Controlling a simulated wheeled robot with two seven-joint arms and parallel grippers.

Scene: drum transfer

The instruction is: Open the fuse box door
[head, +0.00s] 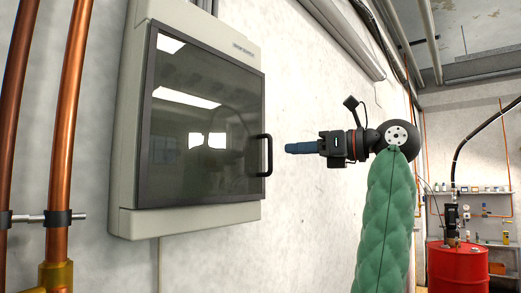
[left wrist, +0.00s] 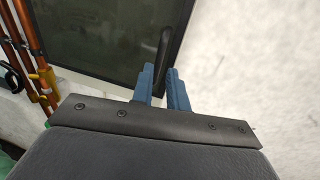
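The fuse box (head: 185,215) is a pale grey cabinet on the wall, with a dark glassy door (head: 200,125) that looks closed. A black bar handle (head: 268,155) stands upright on the door's right edge. My left gripper (head: 288,148), with blue fingers, points left at the handle from a short distance to its right. In the left wrist view the fingers (left wrist: 161,72) are apart with nothing held between them. The handle (left wrist: 164,45) shows just beyond the fingertips, roughly in line with the gap. My right gripper is not in view.
Copper pipes (head: 66,130) with brackets run up the wall left of the box. The white wall (head: 300,220) right of the box is bare. A red drum (head: 457,268) and a shelf (head: 480,191) stand far back at the right.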

